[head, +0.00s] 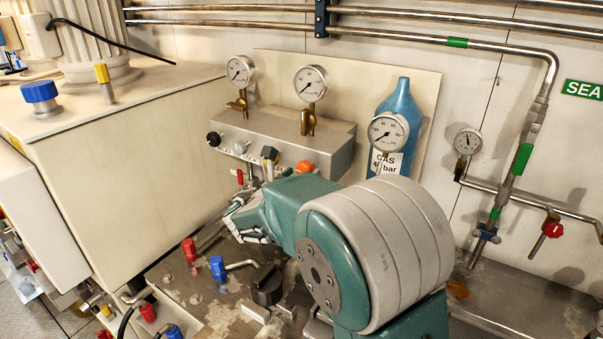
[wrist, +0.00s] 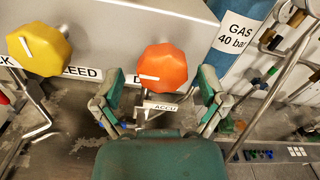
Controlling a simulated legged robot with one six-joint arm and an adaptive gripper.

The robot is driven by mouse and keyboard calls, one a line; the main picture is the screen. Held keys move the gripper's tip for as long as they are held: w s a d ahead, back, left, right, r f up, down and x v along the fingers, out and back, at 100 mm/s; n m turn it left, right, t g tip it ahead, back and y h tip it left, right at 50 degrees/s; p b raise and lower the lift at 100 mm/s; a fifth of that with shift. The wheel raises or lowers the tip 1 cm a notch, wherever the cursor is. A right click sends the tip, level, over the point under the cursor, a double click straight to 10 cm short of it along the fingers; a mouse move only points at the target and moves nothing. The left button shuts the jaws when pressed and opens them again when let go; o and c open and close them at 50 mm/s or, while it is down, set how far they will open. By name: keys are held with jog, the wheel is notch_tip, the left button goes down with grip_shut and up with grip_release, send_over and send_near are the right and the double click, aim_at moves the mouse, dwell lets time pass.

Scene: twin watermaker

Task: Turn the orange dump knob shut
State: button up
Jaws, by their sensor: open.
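The orange knob (head: 305,166) is on the front of a grey gauge block, partly hidden behind my arm in the head view. In the wrist view the orange knob (wrist: 163,68) is faceted, with a short, nearly level pale mark on its left half. A label starting with "D" is partly hidden behind it. My gripper (wrist: 160,97) is open and empty, one finger low on each side of the knob, with gaps between. In the head view my gripper (head: 246,222) is partly hidden by my arm.
A yellow knob (wrist: 40,50) sits left of the orange one, near a "BLEED" label. The grey block (head: 285,135) carries gauges. A blue gas bottle (head: 402,103) stands behind to the right. Red (head: 189,249) and blue (head: 217,267) valves and a black knob (head: 266,286) stand below.

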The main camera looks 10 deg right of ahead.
jog(key=c, duration=1.1)
jog(key=shift+c, duration=0.2)
jog(key=shift+m, duration=0.4)
jog(key=m, duration=0.3)
jog(key=shift+m, duration=0.4)
jog(key=m, duration=0.4)
jog(key=shift+a, duration=0.1)
jog(key=m, duration=0.5)
jog(key=shift+w, duration=0.1)
jog(key=m, duration=0.4)
jog(key=shift+m, duration=0.3)
